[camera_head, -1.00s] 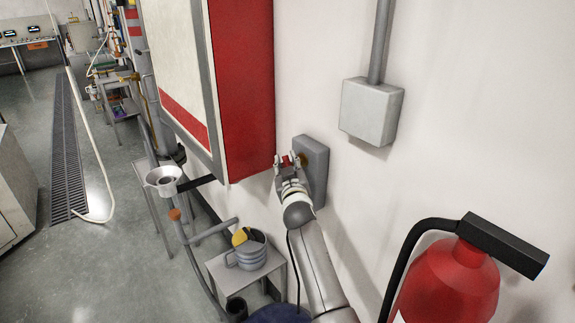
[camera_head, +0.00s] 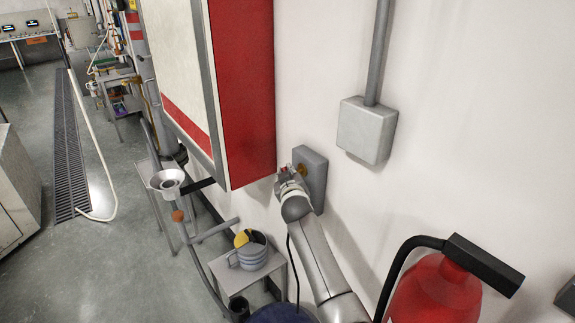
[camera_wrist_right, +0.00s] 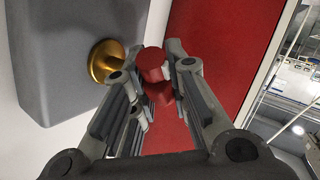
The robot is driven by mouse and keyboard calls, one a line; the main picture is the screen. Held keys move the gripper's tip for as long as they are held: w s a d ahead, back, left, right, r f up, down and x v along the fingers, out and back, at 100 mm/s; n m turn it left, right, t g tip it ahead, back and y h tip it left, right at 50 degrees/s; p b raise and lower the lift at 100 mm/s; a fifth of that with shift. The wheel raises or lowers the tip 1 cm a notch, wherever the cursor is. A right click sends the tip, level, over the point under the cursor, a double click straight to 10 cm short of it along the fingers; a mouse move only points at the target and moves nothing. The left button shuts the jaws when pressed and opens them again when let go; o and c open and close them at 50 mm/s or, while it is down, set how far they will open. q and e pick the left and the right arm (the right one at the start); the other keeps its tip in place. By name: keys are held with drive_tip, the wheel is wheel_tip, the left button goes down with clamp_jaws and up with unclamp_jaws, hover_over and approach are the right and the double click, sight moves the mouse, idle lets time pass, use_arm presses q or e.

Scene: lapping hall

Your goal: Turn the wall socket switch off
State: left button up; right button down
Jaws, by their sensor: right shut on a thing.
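The wall socket switch is a grey box (camera_head: 316,180) on the white wall, beside the lower edge of a red-sided cabinet. A round brass piece (camera_wrist_right: 105,62) sticks out of the box, and a red knob (camera_wrist_right: 153,64) shows beside it in the right wrist view. My right gripper (camera_head: 284,174) is at the box's left side. In the right wrist view my right gripper (camera_wrist_right: 163,72) has its fingers around the red knob and is shut on it. The fingers partly hide the knob in the head view. My left gripper is not in view.
The red-sided cabinet (camera_head: 240,95) hangs close to the left of my gripper. A pale junction box (camera_head: 366,130) with conduit is at upper right. A fire extinguisher (camera_head: 435,292) stands at lower right. A small table (camera_head: 235,275) with a jug is below.

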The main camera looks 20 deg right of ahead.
drive_tip(key=shift+r+g+p, duration=0.3)
drive_tip(key=shift+g+p, duration=0.05)
drive_tip(key=shift+g, duration=0.15)
drive_tip(key=shift+w+f+n+g, duration=0.1)
drive_tip(key=shift+f+n+g, duration=0.05)
drive_tip(key=shift+n+g, duration=0.55)
drive_tip(key=g, duration=0.3)
drive_tip(key=shift+f+n+h+p, duration=0.15)
drive_tip(key=shift+n+h+p, duration=0.15)
drive_tip(key=shift+n, duration=0.1)
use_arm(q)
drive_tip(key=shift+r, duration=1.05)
use_arm(e)
drive_tip(key=shift+f+n+g, duration=0.15)
drive_tip(key=shift+n+g, duration=0.25)
drive_tip(key=shift+g, duration=0.7)
drive_tip(key=c, duration=1.4)
unclamp_jaws()
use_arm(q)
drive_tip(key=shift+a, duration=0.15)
use_arm(e)
drive_tip(key=v, duration=1.2)
drive_tip(key=shift+a, duration=0.25)
